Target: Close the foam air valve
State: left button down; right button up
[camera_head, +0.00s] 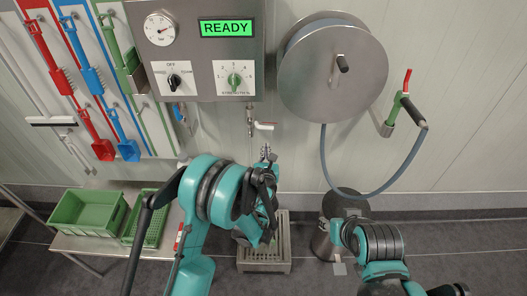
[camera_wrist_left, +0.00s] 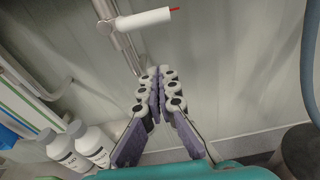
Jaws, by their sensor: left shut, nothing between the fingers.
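A small valve lever (camera_head: 264,125), white with a red end, sits on a metal pipe under the steel control box. No label on it is readable. In the left wrist view the lever (camera_wrist_left: 145,20) is a white cylinder lying nearly level on its pipe, beyond my fingertips. My left gripper (camera_head: 266,150) is just below the lever in the head view. In the left wrist view the gripper (camera_wrist_left: 157,78) is shut and empty, apart from the lever. My right gripper is not visible; only part of a teal arm shows at the lower right.
The control box (camera_head: 210,88) has a gauge, a READY display and two knobs. A hose reel (camera_head: 333,75) with a hanging hose (camera_head: 402,165) is at the right. Green crates (camera_head: 88,212) stand left. White bottles (camera_wrist_left: 66,150) are lower left.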

pick_arm(q)
jog(key=w+r+b, duration=0.1)
jog(key=w, duration=0.1)
jog(key=w+r+b, duration=0.1)
jog(key=w+r, duration=0.1)
jog(key=shift+w+d, duration=0.1)
jog(key=shift+w, duration=0.05)
dwell(0.4)
jog(key=shift+w+d+r+p, duration=0.1)
jog(key=shift+r+p, duration=0.25)
jog(key=shift+r, duration=0.3)
